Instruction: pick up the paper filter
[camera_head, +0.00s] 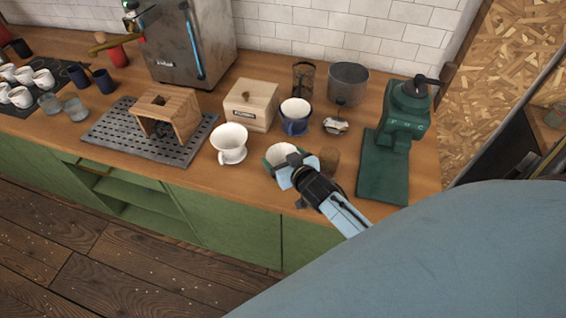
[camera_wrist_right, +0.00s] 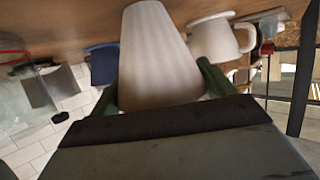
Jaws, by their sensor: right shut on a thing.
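The paper filter (camera_head: 281,153) is white and stands near the counter's front edge in the head view, partly hidden behind my right gripper (camera_head: 293,172). In the right wrist view the filter (camera_wrist_right: 160,50) is a large pale tapered shape between two dark green fingers. My right gripper is shut on it. A green edge shows beside the filter in the head view; I cannot tell whether it is a finger or another thing. I cannot tell whether the filter is clear of the counter. My left gripper is not in view.
A white dripper (camera_head: 229,145) stands left of the filter. A blue dripper (camera_head: 295,118) and a wooden box (camera_head: 251,104) are behind. A brown cup (camera_head: 329,159) is close on the right, then a green grinder (camera_head: 388,140). A slotted tray (camera_head: 105,137) lies farther left.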

